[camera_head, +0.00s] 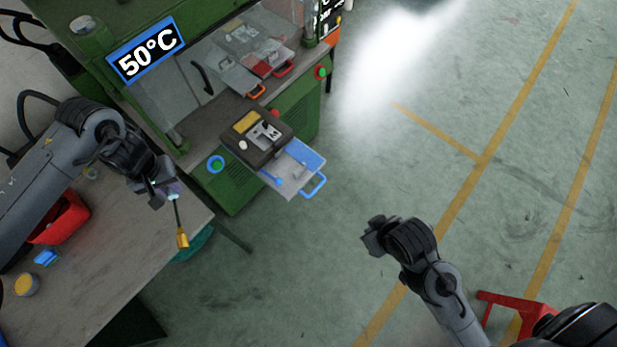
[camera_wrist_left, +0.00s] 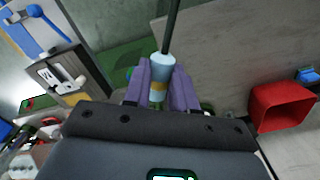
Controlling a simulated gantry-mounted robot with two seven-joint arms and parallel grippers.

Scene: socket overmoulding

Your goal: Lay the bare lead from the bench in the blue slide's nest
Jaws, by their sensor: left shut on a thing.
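The bare lead (camera_head: 177,212) hangs from my left gripper (camera_head: 164,190), with a dark cable and a gold end (camera_head: 182,239) pointing down. In the left wrist view my left gripper (camera_wrist_left: 160,92) is shut on the lead's pale blue end (camera_wrist_left: 160,72), which has a gold band; the dark cable runs away from it. The blue slide (camera_head: 311,156) is drawn out of the dark unit on the green machine, with its blue handle outward. It lies to the right of my left gripper, apart from it. My right gripper (camera_head: 374,236) is over the floor; its jaws are unclear.
The bench (camera_head: 110,262) carries a red bin (camera_head: 68,222), a small blue part (camera_head: 46,258) and a yellow-topped pot (camera_head: 27,284). Open floor lies right of the slide.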

